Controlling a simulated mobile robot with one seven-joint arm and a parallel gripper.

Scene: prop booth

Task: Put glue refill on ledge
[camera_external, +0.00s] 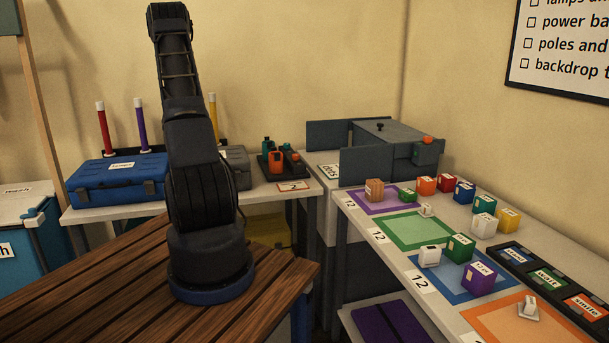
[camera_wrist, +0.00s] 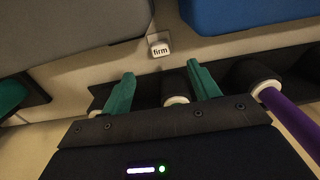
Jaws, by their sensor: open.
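My gripper (camera_wrist: 160,82) shows in the wrist view with two green fingers apart, over a dark rack (camera_wrist: 145,92). A white-collared dark part (camera_wrist: 176,100) of the rack lies between the fingers, below the tips in the picture; I see nothing gripped. A purple stick (camera_wrist: 290,122) with a white collar stands at the right. In the external view, red (camera_external: 102,128), purple (camera_external: 140,125) and yellow (camera_external: 213,117) sticks with white tops stand behind the cases; my gripper is hidden there. No label reads glue refill, and I cannot tell which surface is the ledge.
A blue case (camera_external: 118,180) and a grey case (camera_external: 237,165) stand in front of the rack. A white "firm" block (camera_wrist: 160,46) lies between them. Teal and orange items (camera_external: 277,160) stand right of them. The right table (camera_external: 455,215) holds several coloured blocks and mats.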

